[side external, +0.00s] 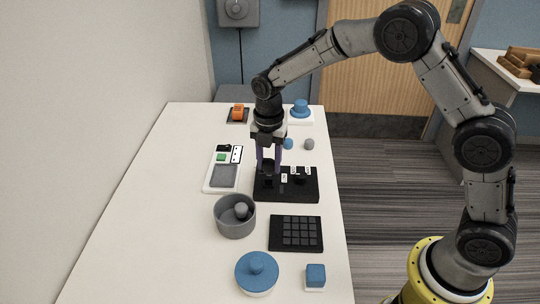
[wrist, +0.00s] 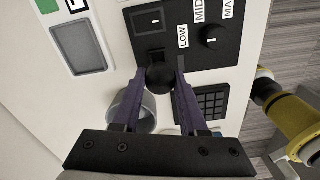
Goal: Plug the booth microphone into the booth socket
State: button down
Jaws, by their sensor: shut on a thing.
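My gripper (side external: 268,163) points down over the left part of a black panel (side external: 305,193). In the wrist view its purple fingers (wrist: 160,80) are shut on a dark, round-topped thing (wrist: 160,77), which may be the booth microphone. The black panel (wrist: 222,56) there carries a knob (wrist: 211,37) with the labels LOW, MID and MAX, and a dark slot plate (wrist: 149,21). A dark square part (wrist: 152,56) lies just beyond the held thing; I cannot tell whether it is the socket. The underside of the held thing is hidden, so its contact with the panel is unclear.
A grey bowl (side external: 222,225) with a grey ball stands in front of the panel, beside a black keypad (side external: 274,245). A light device with a grey pad (side external: 224,176) lies left. A blue-lidded round container (side external: 257,285) and blue cube (side external: 315,275) are nearer. The table's left side is clear.

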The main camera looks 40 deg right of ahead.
aim_at(268, 172)
jog(key=shift+w+f, duration=0.2)
jog(key=shift+f, duration=0.8)
jog(key=shift+f, duration=1.05)
dwell(0.9)
jog(key=shift+c, duration=1.8)
grip_release()
notch_tip(268, 172, up, 14)
jog(key=shift+f, duration=0.1)
